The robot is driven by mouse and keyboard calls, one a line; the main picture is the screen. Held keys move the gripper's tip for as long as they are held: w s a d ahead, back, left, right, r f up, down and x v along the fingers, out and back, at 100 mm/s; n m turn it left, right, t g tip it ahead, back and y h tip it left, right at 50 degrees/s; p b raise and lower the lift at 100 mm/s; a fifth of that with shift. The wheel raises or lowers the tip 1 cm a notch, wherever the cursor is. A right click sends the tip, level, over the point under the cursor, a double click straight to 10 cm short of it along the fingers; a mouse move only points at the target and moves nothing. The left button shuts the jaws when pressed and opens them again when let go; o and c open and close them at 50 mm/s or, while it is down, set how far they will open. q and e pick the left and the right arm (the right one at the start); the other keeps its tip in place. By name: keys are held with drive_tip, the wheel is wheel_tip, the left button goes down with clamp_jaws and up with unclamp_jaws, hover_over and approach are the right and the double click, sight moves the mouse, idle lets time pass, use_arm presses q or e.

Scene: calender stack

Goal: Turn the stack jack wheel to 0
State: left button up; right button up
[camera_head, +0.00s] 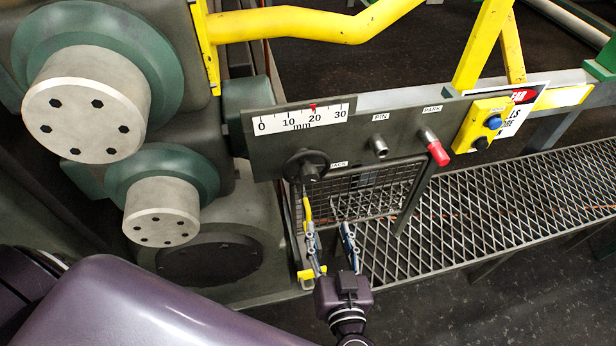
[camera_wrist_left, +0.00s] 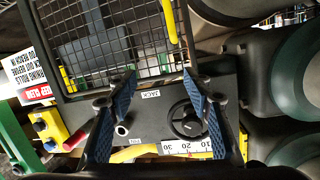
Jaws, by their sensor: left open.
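The jack wheel (camera_head: 306,166) is a small dark handwheel on the grey panel (camera_head: 370,127), beside the JACK label. Above it is a white mm scale (camera_head: 300,119) marked 0 to 30, with a red pointer (camera_head: 313,107) near 20. My left gripper (camera_head: 331,232) is open and empty, below the wheel and slightly to its right, apart from it. In the left wrist view the scene is inverted; the wheel (camera_wrist_left: 187,119) shows between the fingers, closer to the right one. Part of the scale (camera_wrist_left: 188,147) shows there too. My right gripper is not in view.
A PIN knob (camera_head: 379,146) and a red-tipped PARK handle (camera_head: 435,148) stick out right of the wheel. A yellow button box (camera_head: 484,125) is farther right. A wire mesh guard (camera_head: 372,190) is below the panel. Large rolls (camera_head: 86,105) stand at left; yellow railing runs above.

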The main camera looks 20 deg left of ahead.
sight(310, 180)
use_arm(q)
wheel_tip(310, 180, up, 11)
drive_tip(key=s+a+n+t+y, duration=0.1)
drive_tip(key=s+n+y, duration=0.15)
drive_tip(key=n, duration=0.25)
drive_tip(key=shift+y, duration=0.25)
drive_tip(key=p+x, duration=0.1)
drive_tip(key=x, duration=0.1)
drive_tip(key=p+x, duration=0.1)
drive_tip(key=x, duration=0.1)
drive_tip(key=p+x, duration=0.1)
drive_tip(key=x, duration=0.2)
drive_tip(key=shift+s+a+r+p, duration=0.1)
drive_tip(key=shift+a+r+p, duration=0.05)
drive_tip(key=shift+r+p, duration=0.2)
drive_tip(key=shift+w+a+f, duration=0.15)
drive_tip(key=shift+w+a, duration=0.15)
drive_tip(key=shift+w, duration=0.1)
drive_tip(key=c, duration=1.1)
drive_tip(key=shift+c, duration=0.2)
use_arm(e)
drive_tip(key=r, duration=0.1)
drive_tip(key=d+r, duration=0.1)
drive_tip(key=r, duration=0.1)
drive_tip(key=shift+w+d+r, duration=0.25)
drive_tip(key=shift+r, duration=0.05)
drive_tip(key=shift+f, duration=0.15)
